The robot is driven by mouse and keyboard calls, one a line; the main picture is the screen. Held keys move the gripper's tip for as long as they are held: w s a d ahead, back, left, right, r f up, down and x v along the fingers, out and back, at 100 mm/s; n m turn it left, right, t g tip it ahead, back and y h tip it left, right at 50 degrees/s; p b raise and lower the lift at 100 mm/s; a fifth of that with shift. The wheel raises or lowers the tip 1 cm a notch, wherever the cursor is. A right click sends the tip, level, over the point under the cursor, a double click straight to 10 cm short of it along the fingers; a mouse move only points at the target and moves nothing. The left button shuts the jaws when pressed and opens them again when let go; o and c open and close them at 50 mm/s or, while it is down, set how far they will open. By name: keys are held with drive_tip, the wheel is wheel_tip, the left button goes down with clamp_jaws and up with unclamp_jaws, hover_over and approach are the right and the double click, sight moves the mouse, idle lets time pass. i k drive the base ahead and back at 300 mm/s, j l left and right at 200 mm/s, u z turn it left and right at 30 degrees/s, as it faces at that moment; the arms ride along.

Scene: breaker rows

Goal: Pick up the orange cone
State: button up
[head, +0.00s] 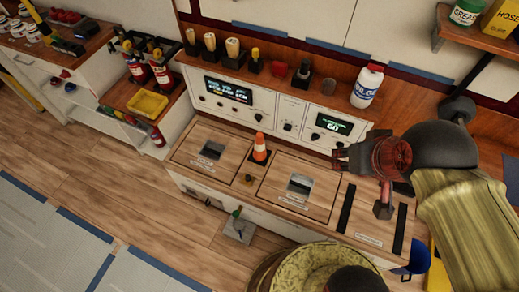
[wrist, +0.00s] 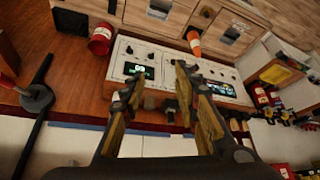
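The orange cone (head: 260,148) stands upright on the wooden top of the console, between two square panels, in the head view. It has a white band and a dark base. In the wrist view the cone (wrist: 194,42) shows near the top, beyond the fingertips. My gripper (head: 360,185) is above the right part of the console, to the right of the cone and apart from it. In the wrist view my gripper (wrist: 160,76) has its two fingers spread with a gap and nothing between them.
A white bottle (head: 368,86) stands on the back ledge, near my gripper. Several brushes and small holders line that ledge to the left. A control panel (head: 228,95) with displays rises behind the cone. A yellow tray (head: 147,104) is on the left bench. Wooden floor lies in front.

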sight(260, 155)
drive_tip(key=j+z, duration=0.25)
drive_tip(key=j, duration=0.3)
drive_tip(key=j+z, duration=0.25)
drive_tip(key=j, duration=0.3)
drive_tip(key=k+j+z, duration=0.25)
drive_tip(key=j, duration=0.3)
drive_tip(key=i, duration=0.1)
